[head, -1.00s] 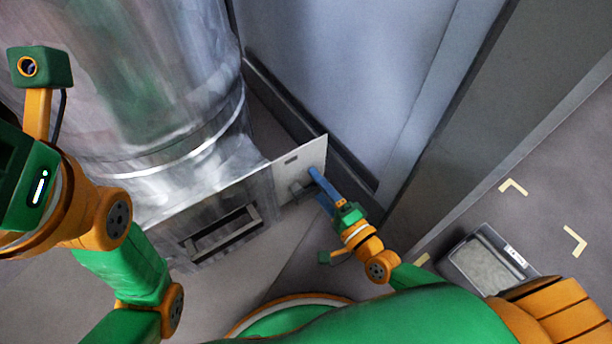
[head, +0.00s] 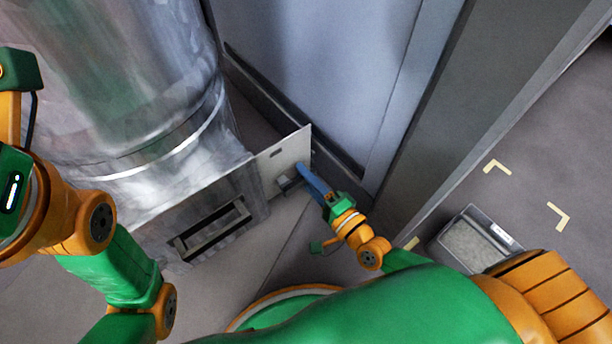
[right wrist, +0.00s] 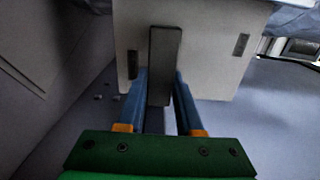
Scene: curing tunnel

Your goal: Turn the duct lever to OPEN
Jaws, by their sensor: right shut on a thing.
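The duct lever is a dark grey bar (right wrist: 164,62) in front of a pale plate (right wrist: 205,40) in the right wrist view. In the head view the plate (head: 284,158) sticks out from the metal duct's base, with the lever (head: 287,184) low on it. My right gripper (right wrist: 160,95) has its two blue fingers on either side of the lever, shut on it; in the head view the gripper (head: 307,175) reaches the plate. The plate has dark slots; I cannot read any marking. My left arm shows at the left, but its fingers are out of the picture.
The large shiny metal duct (head: 130,90) fills the upper left, with a slotted opening (head: 210,228) at its base. A grey wall panel (head: 310,70) stands behind the plate. A grey bin (head: 474,238) stands on the floor at right, near yellow corner marks (head: 497,166).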

